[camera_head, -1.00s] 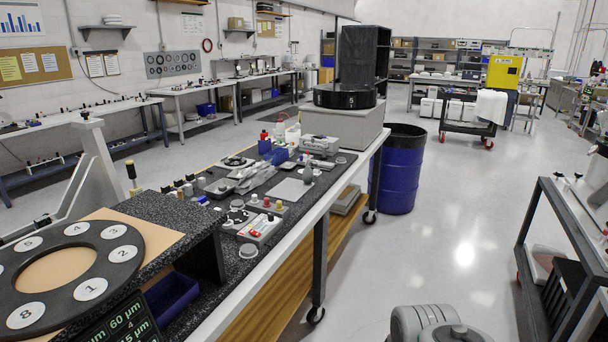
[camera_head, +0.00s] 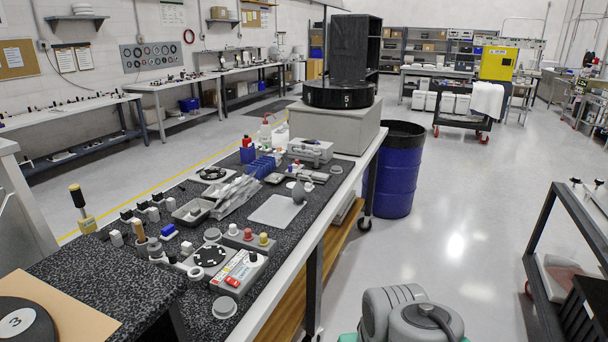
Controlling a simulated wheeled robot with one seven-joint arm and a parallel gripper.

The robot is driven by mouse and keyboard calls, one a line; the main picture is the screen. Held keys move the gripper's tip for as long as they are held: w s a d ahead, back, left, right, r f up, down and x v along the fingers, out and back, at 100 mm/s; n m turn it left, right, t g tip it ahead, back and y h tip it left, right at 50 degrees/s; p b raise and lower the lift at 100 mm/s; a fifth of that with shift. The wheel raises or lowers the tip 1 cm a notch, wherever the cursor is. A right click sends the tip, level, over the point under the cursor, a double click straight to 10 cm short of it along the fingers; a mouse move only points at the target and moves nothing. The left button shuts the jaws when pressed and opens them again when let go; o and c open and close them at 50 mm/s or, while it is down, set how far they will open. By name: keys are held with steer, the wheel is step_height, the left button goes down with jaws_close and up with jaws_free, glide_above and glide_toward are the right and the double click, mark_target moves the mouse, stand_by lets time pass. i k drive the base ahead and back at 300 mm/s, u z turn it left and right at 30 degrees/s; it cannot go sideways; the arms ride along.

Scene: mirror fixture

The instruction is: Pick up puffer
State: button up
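The puffer looks to be the small grey rounded bulb (camera_head: 299,191) with a narrow tip. It stands on the dark speckled bench top (camera_head: 262,262), by the right end of a light grey flat sheet (camera_head: 272,212). Nothing touches it from above. Grey rounded parts of my own arm show at the bottom right of the view, apart from the bench. My gripper is not in view.
A control box with buttons (camera_head: 240,273) sits nearer. The floor right of the bench is open up to a dark cart (camera_head: 540,230).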

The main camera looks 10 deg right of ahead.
mark_target(298, 193)
steer(key=z, duration=1.25)
steer(key=i, duration=1.85)
steer(key=u, duration=3.7)
steer(key=i, duration=0.5)
steer(key=z, duration=0.05)
